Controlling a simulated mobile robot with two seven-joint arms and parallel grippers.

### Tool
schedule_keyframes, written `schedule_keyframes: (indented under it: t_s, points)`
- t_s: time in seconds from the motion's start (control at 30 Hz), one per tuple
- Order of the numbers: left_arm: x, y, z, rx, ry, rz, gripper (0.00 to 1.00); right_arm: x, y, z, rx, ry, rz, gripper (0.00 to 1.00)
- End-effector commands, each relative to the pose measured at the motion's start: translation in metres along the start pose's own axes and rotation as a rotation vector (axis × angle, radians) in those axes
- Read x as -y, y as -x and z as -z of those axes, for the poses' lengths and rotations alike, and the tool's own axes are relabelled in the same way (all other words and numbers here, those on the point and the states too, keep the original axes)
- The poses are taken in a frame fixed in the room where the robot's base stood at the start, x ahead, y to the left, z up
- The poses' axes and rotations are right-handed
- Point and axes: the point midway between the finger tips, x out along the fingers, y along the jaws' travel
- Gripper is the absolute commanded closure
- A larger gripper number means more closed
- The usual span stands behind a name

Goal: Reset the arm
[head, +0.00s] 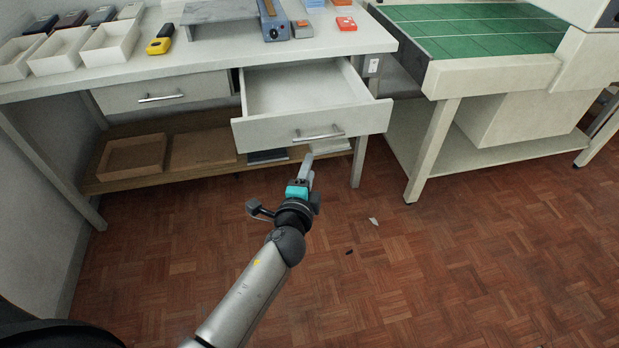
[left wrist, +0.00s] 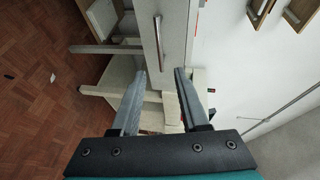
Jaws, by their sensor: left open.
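My left gripper (head: 306,168) is in front of the open drawer (head: 361,121), just below its handle (head: 319,134) in the head view. In the left wrist view, the two fingers of my left gripper (left wrist: 155,92) are apart with nothing between them. The drawer handle (left wrist: 158,42) shows beyond the fingertips, apart from them. The drawer is pulled out and looks empty inside. My right gripper is not in view.
The white workbench (head: 350,40) holds white trays (head: 108,42) and a yellow tool (head: 160,40). A second drawer (head: 195,93) is shut. A green-topped table (head: 480,30) stands at right. Small scraps (head: 374,221) lie on the open parquet floor.

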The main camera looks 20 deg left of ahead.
Motion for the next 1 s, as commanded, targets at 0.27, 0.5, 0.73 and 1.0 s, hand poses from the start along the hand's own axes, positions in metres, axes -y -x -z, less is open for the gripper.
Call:
schedule_keyframes:
  t_s: [0.27, 0.5, 0.73, 1.0]
  points:
    - [0.000, 0.000, -0.001, 0.000, -0.001, 0.000, 0.55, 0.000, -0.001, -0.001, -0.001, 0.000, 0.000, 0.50]
    - [0.000, 0.000, -0.001, 0.000, 0.000, 0.000, 0.55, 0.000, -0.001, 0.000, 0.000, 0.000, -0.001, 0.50]
    - [-0.061, 0.010, -0.007, -0.002, 0.100, -0.156, 0.55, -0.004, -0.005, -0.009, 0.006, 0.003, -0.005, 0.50]
    - [-0.235, 0.095, -0.050, 0.148, 0.469, -0.610, 0.55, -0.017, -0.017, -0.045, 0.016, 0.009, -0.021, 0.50]
